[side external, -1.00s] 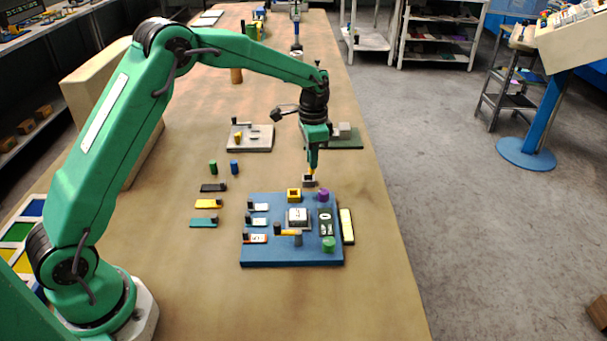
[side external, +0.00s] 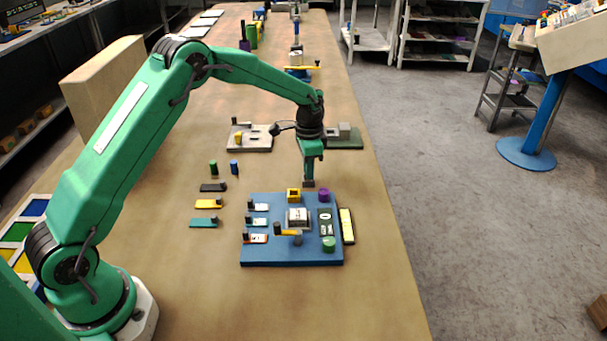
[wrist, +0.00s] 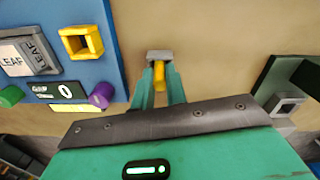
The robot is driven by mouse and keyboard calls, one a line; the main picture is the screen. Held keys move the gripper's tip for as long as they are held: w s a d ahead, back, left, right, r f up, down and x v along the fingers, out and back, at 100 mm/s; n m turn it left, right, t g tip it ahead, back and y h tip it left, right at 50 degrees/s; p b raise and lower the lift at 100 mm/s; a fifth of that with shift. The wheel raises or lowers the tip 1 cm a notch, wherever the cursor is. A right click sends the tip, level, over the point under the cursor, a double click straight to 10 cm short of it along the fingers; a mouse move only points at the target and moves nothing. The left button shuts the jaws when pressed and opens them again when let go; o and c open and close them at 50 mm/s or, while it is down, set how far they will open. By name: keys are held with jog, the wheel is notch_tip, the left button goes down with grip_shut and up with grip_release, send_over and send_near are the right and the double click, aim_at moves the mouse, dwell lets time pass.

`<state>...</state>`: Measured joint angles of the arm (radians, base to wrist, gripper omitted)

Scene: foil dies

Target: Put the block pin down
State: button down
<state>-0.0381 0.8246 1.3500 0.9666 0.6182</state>
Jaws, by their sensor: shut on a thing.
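My gripper (side external: 308,178) points down just beyond the far edge of the blue board (side external: 260,257). In the wrist view my gripper (wrist: 159,74) has its two green fingers shut on a yellow pin (wrist: 159,80), which I take as the block pin. A small grey block (wrist: 159,56) lies at the fingertips, over the bare table; it also shows in the side view (side external: 309,184). The pin's far end meets the grey block's outline, and I cannot tell how deep it sits there. In the side view the pin is hidden.
A yellow hollow block (side external: 293,195), a purple knob (side external: 324,195) and a green knob (side external: 328,243) stand on the blue board close by. A green board (side external: 345,144) and a grey board (side external: 250,145) lie farther back. Bare table surrounds the gripper's far side.

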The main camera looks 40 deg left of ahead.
jog(key=shift+f, duration=0.1)
jog(key=c, duration=1.4)
grip_release()
jog(key=shift+c, duration=0.2)
notch_tip(320, 180, up, 12)
